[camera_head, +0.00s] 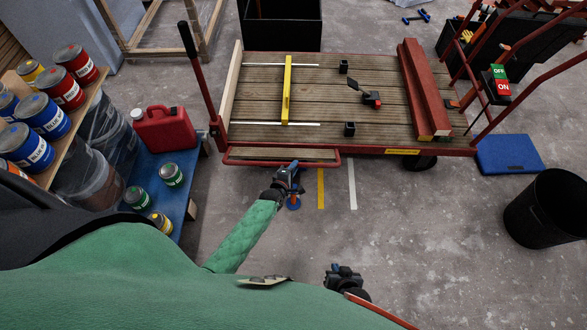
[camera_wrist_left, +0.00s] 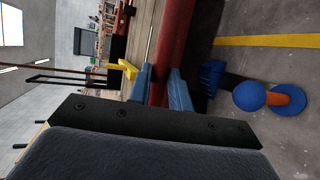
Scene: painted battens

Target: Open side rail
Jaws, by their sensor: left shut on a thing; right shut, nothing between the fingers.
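The cart's side rail (camera_head: 258,154), a wooden slat in a red frame, lies along the near left edge of the cart deck. My left gripper (camera_head: 293,169) is at the rail's near red bar, right of the rail's middle. In the left wrist view, its blue fingers (camera_wrist_left: 160,88) are shut on the red bar (camera_wrist_left: 176,45), which runs up between them. The fingers hide part of the bar. My right gripper (camera_head: 345,272) is shut and empty, low over the floor and apart from the cart.
The cart deck (camera_head: 330,95) carries a yellow bar (camera_head: 287,90), small black blocks and red beams (camera_head: 422,90). A shelf of paint cans (camera_head: 45,115) and a red canister (camera_head: 163,128) stand left. A black bin (camera_head: 545,210) stands right. Floor between is mostly clear.

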